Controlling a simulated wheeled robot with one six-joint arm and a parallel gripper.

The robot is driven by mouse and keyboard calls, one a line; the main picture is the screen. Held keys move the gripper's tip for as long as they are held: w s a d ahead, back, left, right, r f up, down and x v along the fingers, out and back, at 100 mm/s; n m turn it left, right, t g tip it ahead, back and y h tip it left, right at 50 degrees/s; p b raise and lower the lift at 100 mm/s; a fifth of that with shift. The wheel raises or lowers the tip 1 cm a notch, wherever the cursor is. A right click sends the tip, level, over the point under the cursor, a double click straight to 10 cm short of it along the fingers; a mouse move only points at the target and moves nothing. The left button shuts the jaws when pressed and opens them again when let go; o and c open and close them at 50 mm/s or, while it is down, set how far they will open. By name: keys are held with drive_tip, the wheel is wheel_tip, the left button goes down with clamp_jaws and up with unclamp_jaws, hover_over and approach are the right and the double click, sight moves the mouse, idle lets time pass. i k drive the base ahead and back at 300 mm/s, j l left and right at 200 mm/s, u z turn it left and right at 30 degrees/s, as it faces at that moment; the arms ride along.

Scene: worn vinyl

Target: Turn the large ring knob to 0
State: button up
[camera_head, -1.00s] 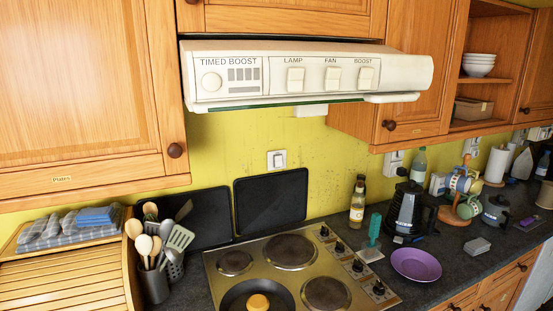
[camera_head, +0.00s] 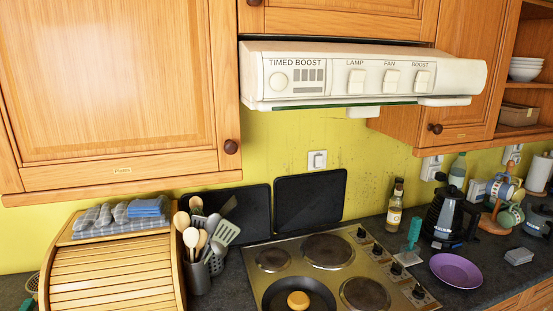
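A steel hob (camera_head: 258,270) is set in the dark worktop. Black knobs run down its right side: a rear knob (camera_head: 361,233), a second knob (camera_head: 378,250), a third knob (camera_head: 397,268) and a front knob (camera_head: 419,292). I cannot tell which one is the large ring knob, and their markings are too small to read. The back right ring (camera_head: 328,251) looks larger than the back left ring (camera_head: 272,260). A front right ring (camera_head: 365,294) also shows. A black pan (camera_head: 322,301) with a round orange-yellow item covers the front left. My gripper is not in view.
A white extractor hood (camera_head: 362,75) overhangs the hob. A green brush (camera_head: 414,235), a bottle (camera_head: 395,208) and a purple plate (camera_head: 456,270) stand right of the knobs. A utensil pot (camera_head: 195,275) and wooden bread bin (camera_head: 112,275) are at the left.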

sight(418, 293)
drive_tip(key=l, duration=0.4)
drive_tip(key=k, duration=0.15)
drive_tip(key=k+j+u, duration=0.1)
drive_tip(key=j, duration=0.2)
drive_tip(key=i+l+z, duration=0.15)
drive_tip(key=i+l, duration=0.25)
drive_tip(key=i+l+z, duration=0.15)
drive_tip(key=i+l, duration=0.2)
drive_tip(key=i, duration=0.3)
